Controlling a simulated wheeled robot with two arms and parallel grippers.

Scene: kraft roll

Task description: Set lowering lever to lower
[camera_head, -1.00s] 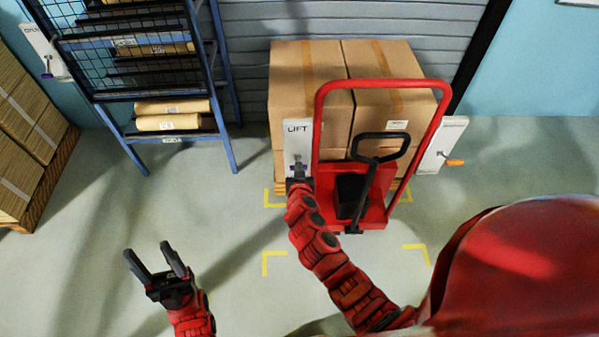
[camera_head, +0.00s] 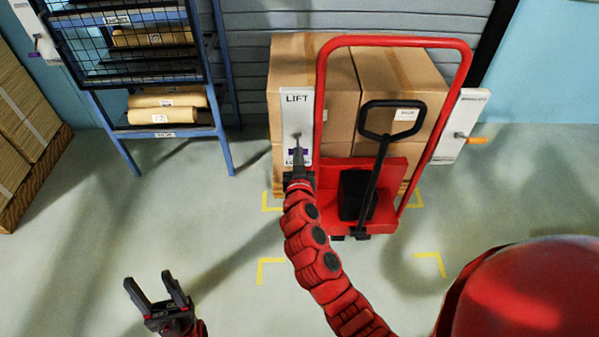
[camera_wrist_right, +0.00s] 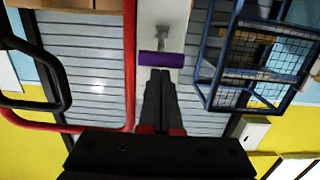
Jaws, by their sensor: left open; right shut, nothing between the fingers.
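A white panel (camera_head: 294,112) marked LIFT at its top stands on the left side of the red pallet truck (camera_head: 390,178). Its lever has a purple handle (camera_head: 293,152), hanging below its pivot in the head view. Lettering under the handle is mostly hidden by my right gripper (camera_head: 298,160). That gripper is shut and empty, its fingertips at the handle. In the right wrist view, the purple handle (camera_wrist_right: 161,59) lies just beyond the shut fingertips (camera_wrist_right: 160,74); I cannot tell whether they touch. My left gripper (camera_head: 158,290) is open and empty, low over the floor.
Stacked cardboard boxes (camera_head: 312,80) stand behind the truck's red frame. Another white panel (camera_head: 460,120) with an orange handle (camera_head: 477,140) is on the right. A blue rack (camera_head: 222,120) with paper rolls stands left. The floor between rack and truck is clear.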

